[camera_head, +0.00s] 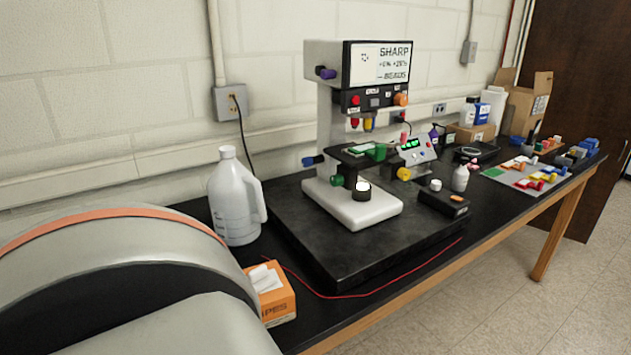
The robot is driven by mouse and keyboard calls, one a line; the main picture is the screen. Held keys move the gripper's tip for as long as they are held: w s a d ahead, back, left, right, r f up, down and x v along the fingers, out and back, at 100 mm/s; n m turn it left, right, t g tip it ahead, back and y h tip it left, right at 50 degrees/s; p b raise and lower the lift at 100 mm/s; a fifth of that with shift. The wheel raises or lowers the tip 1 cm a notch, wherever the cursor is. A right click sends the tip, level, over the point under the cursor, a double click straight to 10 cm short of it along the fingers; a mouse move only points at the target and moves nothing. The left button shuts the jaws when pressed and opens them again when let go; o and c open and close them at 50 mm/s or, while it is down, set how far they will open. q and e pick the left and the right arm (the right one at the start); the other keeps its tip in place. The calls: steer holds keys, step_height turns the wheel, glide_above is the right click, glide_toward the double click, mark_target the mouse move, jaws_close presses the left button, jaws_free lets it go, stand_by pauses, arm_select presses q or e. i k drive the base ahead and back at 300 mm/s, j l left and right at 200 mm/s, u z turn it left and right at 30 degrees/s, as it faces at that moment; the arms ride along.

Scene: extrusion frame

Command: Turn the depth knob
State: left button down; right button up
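A microscope-like machine (354,206) with a white base and column and a black-and-white head stands on a black slab. It carries several coloured knobs: a purple one (326,73) on the head's left side, an orange one (401,99) on the head's front, a blue one (313,161) at the stage's left, and a green one (337,180) below the stage. I cannot read which is the depth knob. Neither gripper shows; only a large grey link of my arm fills the lower left.
The black slab (330,245) lies on a black table. A white jug (233,205) and an orange box (273,300) stand left of it. A small black box (443,200) and white bottle (460,178) are on the right. A red wire (360,294) runs along the front.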

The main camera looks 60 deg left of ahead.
mark_target(337, 180)
steer(key=u, duration=1.7)
steer(key=k+l+u, duration=0.1)
steer(key=u, duration=0.25)
steer(key=k+l+u, duration=0.15)
steer(key=u, duration=0.2)
steer(key=k+l+u, duration=0.1)
steer(key=u, duration=0.25)
